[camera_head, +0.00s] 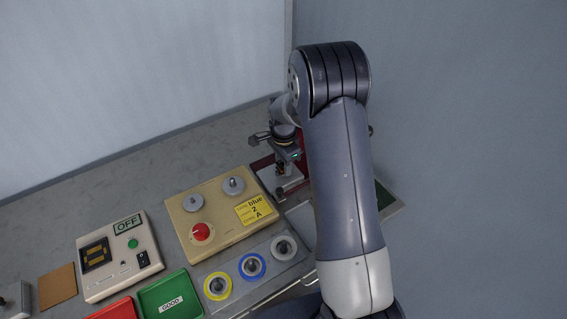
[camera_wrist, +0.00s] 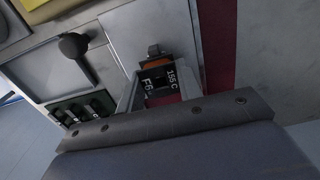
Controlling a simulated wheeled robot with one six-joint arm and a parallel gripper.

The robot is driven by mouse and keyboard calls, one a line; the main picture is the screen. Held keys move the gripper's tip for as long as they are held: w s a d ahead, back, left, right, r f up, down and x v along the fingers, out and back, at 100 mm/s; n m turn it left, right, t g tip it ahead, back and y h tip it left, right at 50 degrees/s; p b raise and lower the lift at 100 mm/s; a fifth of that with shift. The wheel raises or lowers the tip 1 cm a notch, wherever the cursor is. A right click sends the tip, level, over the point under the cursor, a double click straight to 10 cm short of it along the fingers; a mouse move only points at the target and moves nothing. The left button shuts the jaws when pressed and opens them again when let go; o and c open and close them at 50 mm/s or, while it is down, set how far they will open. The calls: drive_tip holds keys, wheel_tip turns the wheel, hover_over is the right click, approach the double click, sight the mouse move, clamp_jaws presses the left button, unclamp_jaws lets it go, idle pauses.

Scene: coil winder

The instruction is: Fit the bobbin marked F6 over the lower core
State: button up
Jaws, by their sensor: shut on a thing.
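The black bobbin marked F6 (camera_wrist: 158,85), which also bears "155 C", sits between the two fingers of my gripper (camera_wrist: 160,92) in the wrist view. My gripper is shut on it. A small orange and dark part (camera_wrist: 154,62) shows just beyond the bobbin; I cannot tell whether it belongs to the bobbin or to the lower core. In the head view my gripper (camera_head: 287,156) is over a pale metal block (camera_head: 281,181) on a dark red base (camera_head: 263,168). My arm hides part of that area. I cannot make out the lower core clearly.
A beige box (camera_head: 185,228) with knobs and a yellow label stands to the left. In front of it is a grey holder (camera_head: 232,262) with several wire spools. A green GOOD tray (camera_head: 170,300) and an OFF unit (camera_head: 120,255) are farther left. A wall closes the right.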

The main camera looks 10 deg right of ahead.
drive_tip(key=shift+f+b, duration=0.3)
drive_tip(key=shift+f, duration=0.2)
drive_tip(key=o, duration=0.9)
drive_tip(key=shift+r, duration=0.2)
wheel_tip(320, 180, up, 10)
drive_tip(key=shift+r+b, duration=0.25)
drive_tip(key=shift+b, duration=0.45)
